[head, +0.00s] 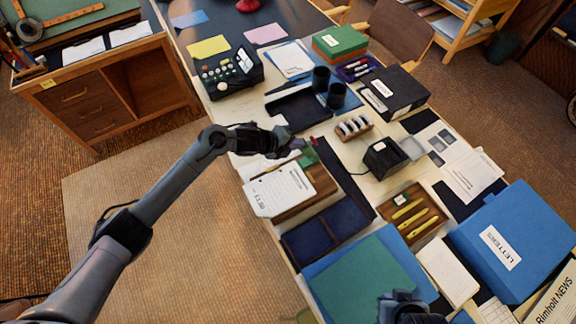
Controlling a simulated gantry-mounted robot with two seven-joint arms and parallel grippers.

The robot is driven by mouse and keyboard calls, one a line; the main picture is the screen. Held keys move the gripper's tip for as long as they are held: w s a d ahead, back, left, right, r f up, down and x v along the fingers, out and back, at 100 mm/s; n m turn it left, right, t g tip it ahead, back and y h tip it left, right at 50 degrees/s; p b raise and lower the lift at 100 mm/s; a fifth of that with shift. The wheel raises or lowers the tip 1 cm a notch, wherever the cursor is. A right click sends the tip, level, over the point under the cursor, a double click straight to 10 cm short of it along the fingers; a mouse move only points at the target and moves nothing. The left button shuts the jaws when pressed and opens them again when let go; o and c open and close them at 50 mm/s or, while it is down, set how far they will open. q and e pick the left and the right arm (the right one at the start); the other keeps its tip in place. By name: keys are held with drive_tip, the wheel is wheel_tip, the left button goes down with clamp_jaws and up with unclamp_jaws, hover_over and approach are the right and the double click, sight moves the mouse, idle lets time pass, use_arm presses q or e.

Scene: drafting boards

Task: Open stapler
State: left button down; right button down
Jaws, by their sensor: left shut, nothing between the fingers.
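No stapler can be made out with certainty. A small red item (313,141) shows just beyond the fingertips of my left gripper (300,144), with a green patch (308,157) below it; the red item is too small to identify. My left gripper is shut and empty, reaching over the desk from the left, and I cannot tell whether it touches the red item. A black device with a small label (384,159) sits to its right. My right gripper (400,297) is partly in view at the bottom edge, over the blue and green folder; its fingers are unclear.
A paper pad (280,190), a wooden pen tray (412,212), black cups (336,95), a stamp rack (353,128) and a black box (394,92) crowd the desk. A large blue letters box (513,245) stands at the right. The carpet left of the desk is clear.

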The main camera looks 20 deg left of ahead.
use_arm(q)
drive_tip(key=shift+w+d+r, duration=0.15)
drive_tip(key=shift+w, duration=0.05)
drive_tip(key=shift+d, duration=0.1)
use_arm(e)
drive_tip(key=shift+a, duration=0.15)
use_arm(q)
drive_tip(key=shift+w+d+r, duration=0.35)
drive_tip(key=shift+w+d, duration=0.25)
use_arm(e)
drive_tip(key=shift+f, duration=0.2)
use_arm(q)
drive_tip(key=shift+b, duration=0.3)
drive_tip(key=shift+w+d+r+b, duration=0.2)
drive_tip(key=shift+w+d+b, duration=0.15)
drive_tip(key=shift+w+d, duration=0.35)
use_arm(e)
drive_tip(key=shift+f, duration=0.4)
use_arm(q)
drive_tip(key=shift+d, duration=0.1)
use_arm(e)
drive_tip(key=shift+f, duration=0.15)
